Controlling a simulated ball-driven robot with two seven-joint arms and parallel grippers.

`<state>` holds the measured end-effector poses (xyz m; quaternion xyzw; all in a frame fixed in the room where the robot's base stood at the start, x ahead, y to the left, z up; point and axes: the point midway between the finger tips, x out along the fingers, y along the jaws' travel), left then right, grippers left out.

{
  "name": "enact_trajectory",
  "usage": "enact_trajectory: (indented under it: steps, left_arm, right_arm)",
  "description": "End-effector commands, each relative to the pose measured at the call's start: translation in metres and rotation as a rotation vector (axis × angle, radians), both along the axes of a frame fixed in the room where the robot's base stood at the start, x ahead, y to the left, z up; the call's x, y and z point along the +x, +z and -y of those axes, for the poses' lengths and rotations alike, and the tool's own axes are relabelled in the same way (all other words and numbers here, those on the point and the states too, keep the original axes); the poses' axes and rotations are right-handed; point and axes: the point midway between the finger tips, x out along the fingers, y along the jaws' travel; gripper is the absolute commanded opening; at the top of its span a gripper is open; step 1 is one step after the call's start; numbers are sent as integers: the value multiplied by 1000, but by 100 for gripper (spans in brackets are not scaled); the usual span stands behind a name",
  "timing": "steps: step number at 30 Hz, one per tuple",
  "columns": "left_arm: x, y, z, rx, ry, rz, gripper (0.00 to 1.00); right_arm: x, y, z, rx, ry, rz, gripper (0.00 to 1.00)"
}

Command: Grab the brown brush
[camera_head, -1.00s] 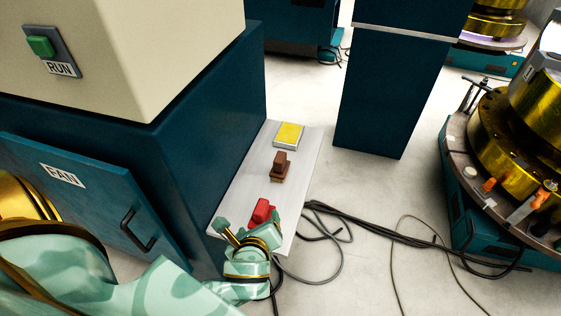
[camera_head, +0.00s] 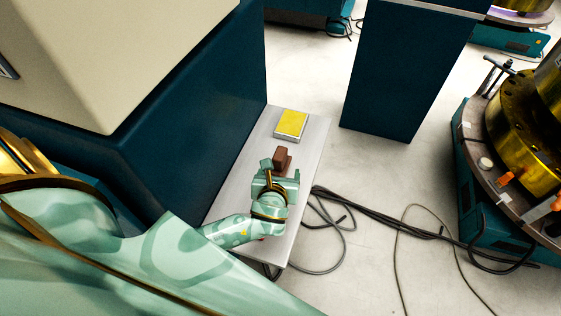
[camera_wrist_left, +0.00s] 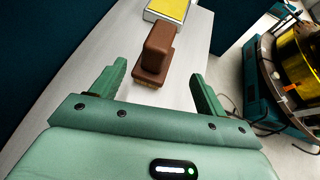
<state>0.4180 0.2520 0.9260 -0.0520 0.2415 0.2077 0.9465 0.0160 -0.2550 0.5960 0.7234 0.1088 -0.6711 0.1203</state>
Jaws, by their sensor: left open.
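The brown brush (camera_head: 282,157) stands on the light grey shelf (camera_head: 310,150), and my left gripper hides its near part in the head view. In the left wrist view the brush (camera_wrist_left: 156,54) shows its block handle and base just ahead of the fingers. My left gripper (camera_head: 282,167) is open and empty, its two fingers (camera_wrist_left: 157,85) apart on the left and right of the brush's near end. I see no contact between them. My right gripper is not in view.
A yellow-topped block (camera_head: 291,124) lies on the shelf beyond the brush. A dark blue cabinet (camera_head: 215,110) walls the shelf's left side. Black cables (camera_head: 390,222) lie on the floor to the right. A blue pillar (camera_head: 400,80) stands behind.

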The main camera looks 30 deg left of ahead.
Motion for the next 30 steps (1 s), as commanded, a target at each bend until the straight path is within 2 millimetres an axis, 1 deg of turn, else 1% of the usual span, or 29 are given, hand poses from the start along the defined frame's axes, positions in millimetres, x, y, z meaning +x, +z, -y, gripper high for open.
enact_trajectory:
  steps: [1, 7, 12, 15, 18, 23, 24, 26, 27, 29, 30]
  left_arm:
    - [6, -5, -3, 0, 1, 0, 74]
    - [19, -10, -10, -1, 0, 0, 74]
    - [44, -16, -24, 1, 1, 1, 74]
    - [54, -24, -28, 0, 0, -1, 74]
    - [58, -25, -29, -2, 0, -1, 74]
    - [58, -25, -29, -2, 0, -1, 74]
    - [58, -24, -29, -2, 0, -1, 72]
    - [57, -25, -29, -2, 0, -1, 55]
    - [57, -25, -29, -2, 0, -1, 44]
    - [57, -25, -29, -3, 0, -1, 27]
    - [57, -25, -29, -3, 0, -1, 25]
  right_arm:
    - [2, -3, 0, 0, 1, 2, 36]
    - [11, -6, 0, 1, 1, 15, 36]
    - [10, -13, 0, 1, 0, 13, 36]
    - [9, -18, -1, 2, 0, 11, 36]
    - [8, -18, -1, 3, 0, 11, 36]
    - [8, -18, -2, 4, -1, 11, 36]
    - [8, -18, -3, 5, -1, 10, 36]
    - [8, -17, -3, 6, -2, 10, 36]
    - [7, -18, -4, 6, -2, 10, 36]
    - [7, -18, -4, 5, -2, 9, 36]
    - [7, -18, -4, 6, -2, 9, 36]
